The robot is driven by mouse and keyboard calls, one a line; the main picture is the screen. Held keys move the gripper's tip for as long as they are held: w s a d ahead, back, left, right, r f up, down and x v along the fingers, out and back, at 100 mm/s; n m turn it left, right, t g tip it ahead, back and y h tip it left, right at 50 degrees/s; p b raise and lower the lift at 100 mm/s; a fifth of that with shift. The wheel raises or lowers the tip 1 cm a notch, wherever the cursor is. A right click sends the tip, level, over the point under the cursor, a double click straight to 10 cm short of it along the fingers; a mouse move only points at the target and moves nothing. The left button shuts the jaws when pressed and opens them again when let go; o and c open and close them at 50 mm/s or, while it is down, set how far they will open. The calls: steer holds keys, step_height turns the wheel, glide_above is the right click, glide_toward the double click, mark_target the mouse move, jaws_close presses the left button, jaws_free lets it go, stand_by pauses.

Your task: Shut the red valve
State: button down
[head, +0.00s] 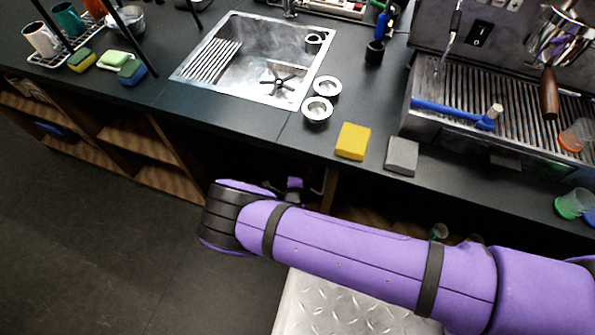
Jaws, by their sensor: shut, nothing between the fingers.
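I do not see the red valve in the head view. My purple arm reaches in from the right and bends at a dark-banded joint in front of the counter. Beyond the bend, only a small purple piece of it shows in the dark space under the counter. My gripper is not visible. The arm and the counter's front edge hide much of the space under the counter (230,125).
Above are a sink (262,62), a yellow block (352,141), a grey block (401,156) and a brewer's drip tray (450,85) with a blue-handled tool (455,112). Open wooden shelves (140,138) are at the left. The floor (90,240) at the lower left is clear.

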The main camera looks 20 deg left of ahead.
steer(key=shift+w+a+m+h, duration=0.45)
steer(key=shift+w+m+h, duration=0.3)
steer(key=shift+h, duration=0.35)
steer(key=shift+r, duration=0.1)
steer(key=shift+s, duration=0.1)
steer(key=v, duration=1.4)
steer(key=shift+a, duration=0.7)
steer(key=shift+s, duration=0.15)
